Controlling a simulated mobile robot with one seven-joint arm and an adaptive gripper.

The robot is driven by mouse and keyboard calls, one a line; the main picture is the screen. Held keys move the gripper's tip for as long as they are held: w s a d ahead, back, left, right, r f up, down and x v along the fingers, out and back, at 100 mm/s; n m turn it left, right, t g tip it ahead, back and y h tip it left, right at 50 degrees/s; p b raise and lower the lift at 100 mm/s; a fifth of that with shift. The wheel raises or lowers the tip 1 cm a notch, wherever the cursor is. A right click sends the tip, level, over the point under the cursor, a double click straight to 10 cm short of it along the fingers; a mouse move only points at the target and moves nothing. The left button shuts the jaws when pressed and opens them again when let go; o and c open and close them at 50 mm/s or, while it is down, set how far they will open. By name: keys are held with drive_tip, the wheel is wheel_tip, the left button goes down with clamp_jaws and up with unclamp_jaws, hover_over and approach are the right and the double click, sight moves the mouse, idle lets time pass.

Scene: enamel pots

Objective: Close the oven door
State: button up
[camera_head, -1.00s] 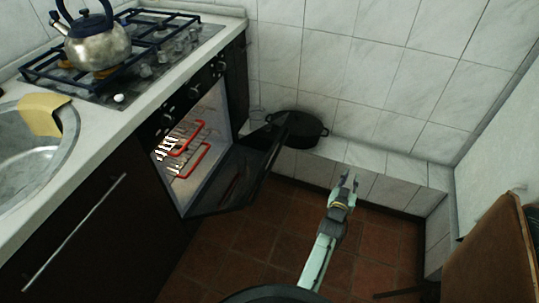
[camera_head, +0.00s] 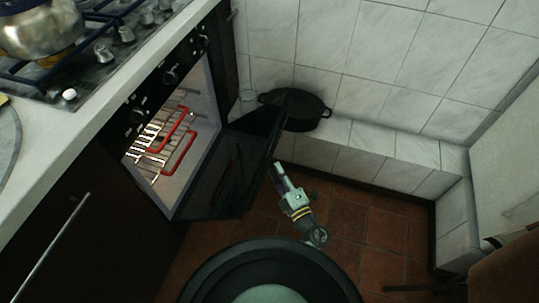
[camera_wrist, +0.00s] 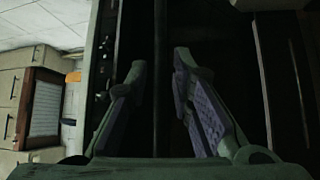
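The oven door (camera_head: 232,165) is a dark panel standing wide open from the lit oven (camera_head: 172,140), whose racks with red edges show inside. My gripper (camera_head: 279,167) is just right of the door's free edge, on its outer side, pointing away from the camera. In the wrist view my gripper's two fingers (camera_wrist: 158,82) are apart, with nothing held between them. A dark panel with a thin upright edge (camera_wrist: 160,45) shows beyond the gap; I cannot tell whether the fingers touch the door.
A black pot (camera_head: 302,112) stands on the tiled ledge (camera_head: 360,137) behind the door. The counter (camera_head: 75,125) with the stove and a kettle (camera_head: 40,30) is at left. Brown floor tiles (camera_head: 365,235) are free at right. A brown piece of furniture (camera_head: 510,272) stands at lower right.

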sight(270, 155)
drive_tip(key=b+x, duration=0.1)
drive_tip(key=x, duration=0.5)
drive_tip(key=shift+w, duration=0.35)
clamp_jaws()
idle(0.3)
